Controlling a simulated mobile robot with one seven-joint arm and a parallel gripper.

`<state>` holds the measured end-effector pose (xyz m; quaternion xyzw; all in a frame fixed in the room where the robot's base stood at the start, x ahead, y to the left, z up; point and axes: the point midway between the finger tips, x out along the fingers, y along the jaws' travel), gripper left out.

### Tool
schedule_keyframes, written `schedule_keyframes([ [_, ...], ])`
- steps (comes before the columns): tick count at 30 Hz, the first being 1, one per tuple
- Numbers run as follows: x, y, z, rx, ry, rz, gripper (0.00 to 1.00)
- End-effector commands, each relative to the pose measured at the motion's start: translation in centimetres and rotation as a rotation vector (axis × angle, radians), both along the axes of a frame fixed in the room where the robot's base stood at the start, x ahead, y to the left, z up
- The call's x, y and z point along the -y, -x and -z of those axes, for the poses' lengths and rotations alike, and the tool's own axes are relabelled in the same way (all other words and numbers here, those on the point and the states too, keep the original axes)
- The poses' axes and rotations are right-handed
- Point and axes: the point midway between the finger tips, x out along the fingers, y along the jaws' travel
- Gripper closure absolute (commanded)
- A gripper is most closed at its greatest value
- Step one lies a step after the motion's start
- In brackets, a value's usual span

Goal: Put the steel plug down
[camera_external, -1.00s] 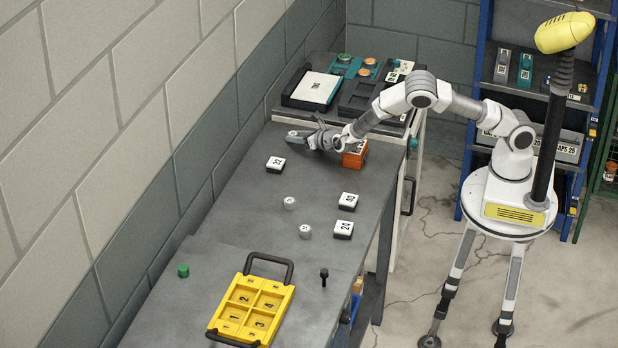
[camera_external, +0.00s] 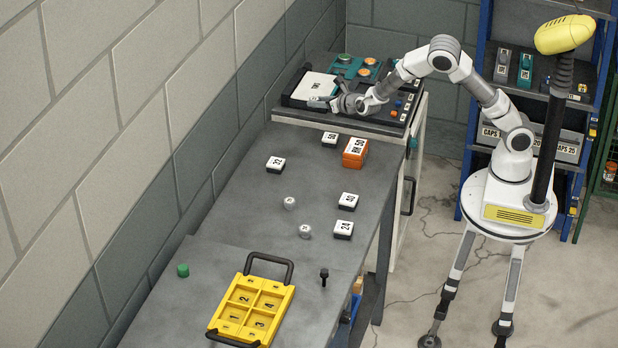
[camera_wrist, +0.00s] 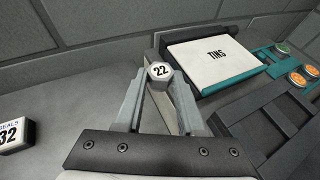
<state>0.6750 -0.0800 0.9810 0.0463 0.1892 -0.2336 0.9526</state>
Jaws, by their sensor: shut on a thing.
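In the external view my gripper (camera_external: 321,101) is at the far end of the bench, by the front of the tray with the TINS lid (camera_external: 315,86). The plug is too small there to make out clearly. I cannot tell how high it is above the surface below.
Two similar grey plugs (camera_external: 289,203) (camera_external: 305,231) stand on the bench (camera_external: 240,220). Several white-topped blocks, an orange box (camera_external: 353,158), a yellow numbered tray (camera_external: 250,258), a green piece (camera_external: 183,270) and a black pin (camera_external: 324,275) are also there. A black tray (camera_wrist: 262,120) lies right of my gripper.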

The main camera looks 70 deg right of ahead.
Motion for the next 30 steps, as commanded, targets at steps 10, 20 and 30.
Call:
schedule_keyframes([
  [10,1.9,1.3,-1.5,0.001,-0.001,-0.004,1.00],
  [20,-8.0,3.6,-1.8,-0.002,0.003,-0.166,1.00],
  [30,-17.0,7.5,-1.9,-0.001,0.004,-0.334,1.00],
])
